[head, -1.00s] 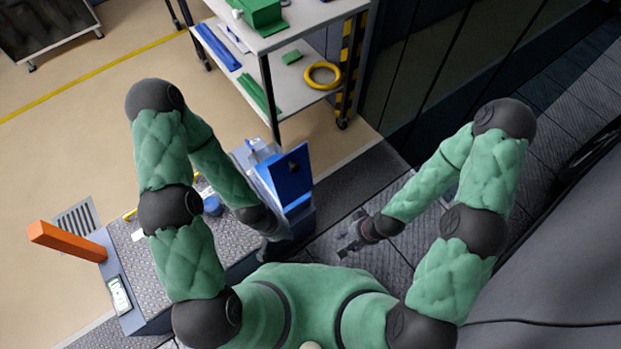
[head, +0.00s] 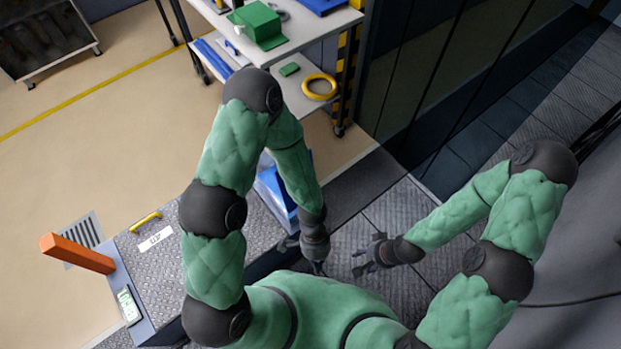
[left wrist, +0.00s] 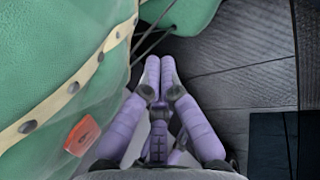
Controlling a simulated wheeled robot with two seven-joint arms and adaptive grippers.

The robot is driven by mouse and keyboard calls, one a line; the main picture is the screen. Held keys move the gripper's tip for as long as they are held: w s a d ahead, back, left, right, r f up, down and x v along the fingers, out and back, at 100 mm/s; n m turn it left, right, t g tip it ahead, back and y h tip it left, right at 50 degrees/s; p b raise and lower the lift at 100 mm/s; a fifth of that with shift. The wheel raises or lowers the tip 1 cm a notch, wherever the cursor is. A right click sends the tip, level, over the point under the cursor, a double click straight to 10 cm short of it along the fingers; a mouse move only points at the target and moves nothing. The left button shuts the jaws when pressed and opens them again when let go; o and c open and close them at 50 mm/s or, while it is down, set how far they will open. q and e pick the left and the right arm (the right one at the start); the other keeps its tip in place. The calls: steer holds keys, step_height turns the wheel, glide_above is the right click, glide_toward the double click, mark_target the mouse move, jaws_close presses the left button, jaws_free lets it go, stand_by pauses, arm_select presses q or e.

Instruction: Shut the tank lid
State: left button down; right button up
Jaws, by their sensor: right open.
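A blue panel (head: 275,186), which looks like the tank lid, shows in the head view at the right end of the grey bench. My left forearm covers most of it, and a blue edge past the forearm suggests it still stands raised. The tank beneath is mostly hidden. My left gripper (head: 317,267) hangs in front of my body, right of the bench and apart from the panel. In the left wrist view its purple fingers (left wrist: 159,66) meet at the tips with nothing between them. My right gripper (head: 366,262) is open and empty over the grey floor.
The grey bench top (head: 158,268) carries a yellow handle (head: 145,221), and an orange bar (head: 78,253) juts from its left end. A shelf unit behind holds a green box (head: 257,25) and a yellow ring (head: 319,87). The floor to the right is clear.

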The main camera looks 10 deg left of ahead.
arm_select(q)
steer(key=w+r+m+t+y+p, duration=0.5)
steer(key=w+r+m+t+y, duration=0.55)
steer(key=w+r+m, duration=0.5)
steer(key=w+a+f+m+b, duration=0.1)
steer(key=w+a+f+b, duration=0.3)
steer(key=a, duration=0.4)
steer(key=w+f, duration=0.1)
steer(key=w, duration=0.1)
steer(key=shift+w+a+f, duration=0.15)
steer(key=shift+w, duration=0.2)
steer(key=shift+t+h, duration=0.25)
